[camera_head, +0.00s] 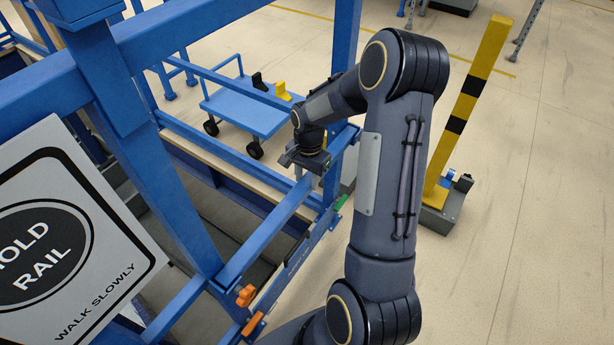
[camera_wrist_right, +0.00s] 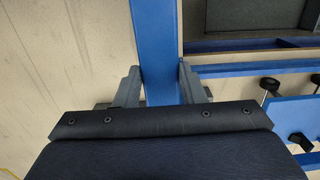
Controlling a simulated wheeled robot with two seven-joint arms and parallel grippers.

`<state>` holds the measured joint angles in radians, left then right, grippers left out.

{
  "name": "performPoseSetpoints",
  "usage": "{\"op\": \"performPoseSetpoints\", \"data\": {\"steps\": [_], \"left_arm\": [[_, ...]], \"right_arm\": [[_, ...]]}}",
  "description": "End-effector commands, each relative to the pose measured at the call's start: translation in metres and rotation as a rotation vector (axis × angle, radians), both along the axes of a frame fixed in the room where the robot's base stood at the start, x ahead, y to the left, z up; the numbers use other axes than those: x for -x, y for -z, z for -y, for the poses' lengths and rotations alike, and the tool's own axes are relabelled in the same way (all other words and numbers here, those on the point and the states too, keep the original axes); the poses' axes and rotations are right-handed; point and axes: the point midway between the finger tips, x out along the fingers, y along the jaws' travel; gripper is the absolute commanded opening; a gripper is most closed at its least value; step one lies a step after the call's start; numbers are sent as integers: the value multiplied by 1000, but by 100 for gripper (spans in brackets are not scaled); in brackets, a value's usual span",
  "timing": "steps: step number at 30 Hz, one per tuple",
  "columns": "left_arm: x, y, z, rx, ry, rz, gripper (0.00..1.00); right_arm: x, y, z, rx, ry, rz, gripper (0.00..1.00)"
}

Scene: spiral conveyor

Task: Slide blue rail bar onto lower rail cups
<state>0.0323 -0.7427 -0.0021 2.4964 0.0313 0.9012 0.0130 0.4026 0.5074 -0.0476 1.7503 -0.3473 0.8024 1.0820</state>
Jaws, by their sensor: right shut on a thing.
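A long blue bar (camera_head: 266,233) runs diagonally across the opening of the blue frame in the head view. My right gripper (camera_head: 308,170) is at its upper right end, with the arm reaching in from the right. In the right wrist view, the two grey fingers of this gripper (camera_wrist_right: 160,82) stand on either side of a blue bar (camera_wrist_right: 154,45) and close on it. An orange piece (camera_head: 245,296) sits by the near end of the bar, and a green piece (camera_head: 342,204) is at the far right. I cannot clearly make out the cups. My left gripper is not in view.
A blue upright (camera_head: 165,170) and a "HOLD RAIL" sign (camera_head: 125,245) stand at the left. A blue cart (camera_head: 245,112) is behind the frame. A yellow-black post (camera_head: 463,110) stands right of my arm. Open floor lies at the right.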

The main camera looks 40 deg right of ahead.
Motion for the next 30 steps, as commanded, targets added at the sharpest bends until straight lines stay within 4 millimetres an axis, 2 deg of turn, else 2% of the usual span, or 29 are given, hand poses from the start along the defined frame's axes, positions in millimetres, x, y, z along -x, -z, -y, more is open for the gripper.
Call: {"op": "performPoseSetpoints", "data": {"steps": [11, 12, 18, 26, 30], "left_arm": [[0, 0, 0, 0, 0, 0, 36], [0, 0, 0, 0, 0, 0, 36], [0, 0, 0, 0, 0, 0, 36], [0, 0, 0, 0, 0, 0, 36], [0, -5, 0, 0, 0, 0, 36]], "right_arm": [[-1, 4, 0, 0, 0, 3, 10], [-1, 4, 0, 0, 0, 3, 39], [0, 4, 0, -1, 0, 2, 62], [1, 4, 0, 0, 0, -2, 62], [0, -11, 1, 1, 0, 1, 62]]}}
